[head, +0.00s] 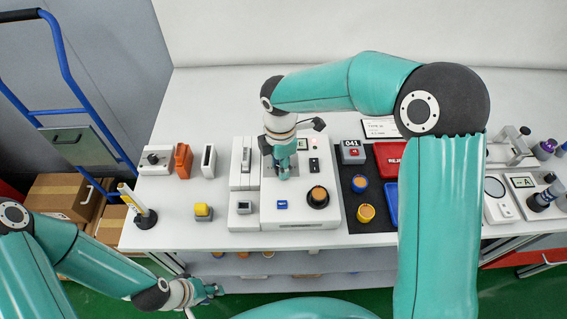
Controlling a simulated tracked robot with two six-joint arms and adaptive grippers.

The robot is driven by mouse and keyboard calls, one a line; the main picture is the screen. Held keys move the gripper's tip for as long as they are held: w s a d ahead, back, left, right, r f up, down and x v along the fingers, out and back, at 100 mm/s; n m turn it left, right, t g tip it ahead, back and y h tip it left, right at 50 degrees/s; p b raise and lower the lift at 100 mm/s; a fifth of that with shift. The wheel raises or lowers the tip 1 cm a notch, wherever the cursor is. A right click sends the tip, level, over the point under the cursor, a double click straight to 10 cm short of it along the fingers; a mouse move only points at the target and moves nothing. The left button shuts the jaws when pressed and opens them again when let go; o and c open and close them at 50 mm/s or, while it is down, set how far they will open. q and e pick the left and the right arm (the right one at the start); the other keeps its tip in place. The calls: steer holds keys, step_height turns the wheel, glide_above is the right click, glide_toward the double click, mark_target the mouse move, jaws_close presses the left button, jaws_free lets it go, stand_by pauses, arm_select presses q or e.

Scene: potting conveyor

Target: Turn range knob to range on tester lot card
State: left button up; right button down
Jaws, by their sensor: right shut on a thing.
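The white tester (335,212) stands in the middle of the bench. My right gripper (284,174) points down onto its top face and is shut on what seems to be the range knob; the fingers hide the knob and its markings. A white card with small print (377,128), likely the lot card, lies behind the black mat, partly covered by my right arm; its range is too small to read. My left gripper (214,292) is low, in front of the bench edge and away from the tester; its jaws are too small to judge.
The tester also carries a round black socket with an orange top (317,196) and a blue button (282,204). A grey counter marked 041 (352,152), a red reject tray (388,152) and a blue tray (391,200) are to the right. Yellow and orange parts stand around.

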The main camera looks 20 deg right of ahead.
steer(key=shift+s, duration=0.1)
steer(key=c, duration=0.9)
jaws_free()
steer(key=shift+d, duration=0.1)
steer(key=shift+o, duration=0.2)
steer(key=shift+r, duration=0.5)
step_height(320, 180, up, 11)
steer(key=shift+f, duration=0.15)
